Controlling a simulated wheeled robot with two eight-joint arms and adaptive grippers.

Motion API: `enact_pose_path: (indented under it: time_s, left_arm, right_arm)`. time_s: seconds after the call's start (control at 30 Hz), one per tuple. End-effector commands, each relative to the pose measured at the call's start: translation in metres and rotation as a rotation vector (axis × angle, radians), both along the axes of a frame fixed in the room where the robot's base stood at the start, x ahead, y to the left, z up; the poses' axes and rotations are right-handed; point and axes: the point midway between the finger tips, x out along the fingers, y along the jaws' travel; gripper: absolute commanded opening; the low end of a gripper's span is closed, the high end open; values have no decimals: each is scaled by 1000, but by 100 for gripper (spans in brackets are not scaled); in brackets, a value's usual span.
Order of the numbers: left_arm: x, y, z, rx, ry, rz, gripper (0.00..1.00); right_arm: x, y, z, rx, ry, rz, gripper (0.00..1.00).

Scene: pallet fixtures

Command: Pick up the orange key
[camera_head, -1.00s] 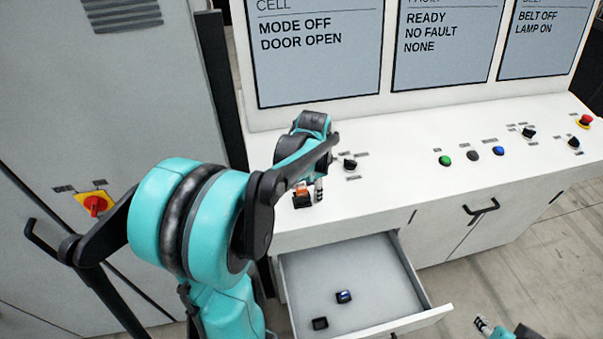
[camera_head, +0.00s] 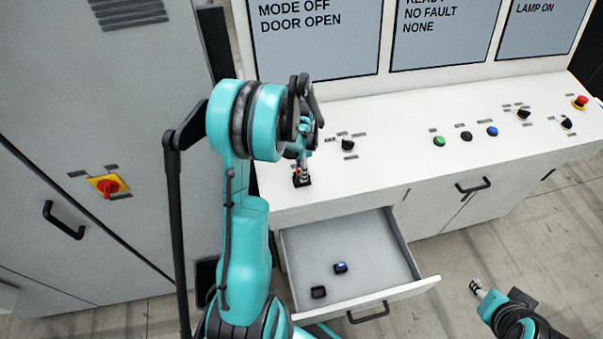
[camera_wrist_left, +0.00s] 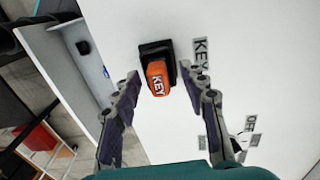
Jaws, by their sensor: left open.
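The orange key (camera_wrist_left: 158,80), marked KEY, stands in a black holder (camera_wrist_left: 156,50) on the white console top. In the head view the holder (camera_head: 302,183) is at the console's left front, and the key is mostly hidden by my gripper. My left gripper (camera_wrist_left: 160,74) is open, one finger on each side of the key; whether either touches it I cannot tell. In the head view my left gripper (camera_head: 301,172) points down over the holder. My right gripper (camera_head: 478,288) is low at the right, away from the console; its fingers are too small to read.
An open drawer (camera_head: 400,262) below the console holds a blue-topped item (camera_head: 341,267) and a black item (camera_head: 318,292). A black knob (camera_head: 348,144) stands right of the key. Several buttons and knobs lie further right. A grey cabinet with a red switch (camera_head: 108,186) stands left.

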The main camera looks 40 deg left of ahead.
Motion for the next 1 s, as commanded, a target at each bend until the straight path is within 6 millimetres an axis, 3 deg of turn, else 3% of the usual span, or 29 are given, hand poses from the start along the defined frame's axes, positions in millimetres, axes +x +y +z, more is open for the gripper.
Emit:
enact_pose_path:
  time_s: [0.2,0.37,0.4,0.77,1.0]
  left_arm:
    - [0,0,-1,0,0,0,43]
    - [0,0,-1,0,0,0,4]
    - [0,0,-1,0,0,0,0]
    - [0,0,1,0,0,0,0]
    - [-1,0,23,-1,1,0,0]
  right_arm:
    - [0,0,0,0,0,0,40]
    - [0,0,0,0,0,0,40]
    - [0,0,0,0,0,0,40]
    - [0,0,0,0,0,0,40]
    - [0,0,-2,0,0,0,40]
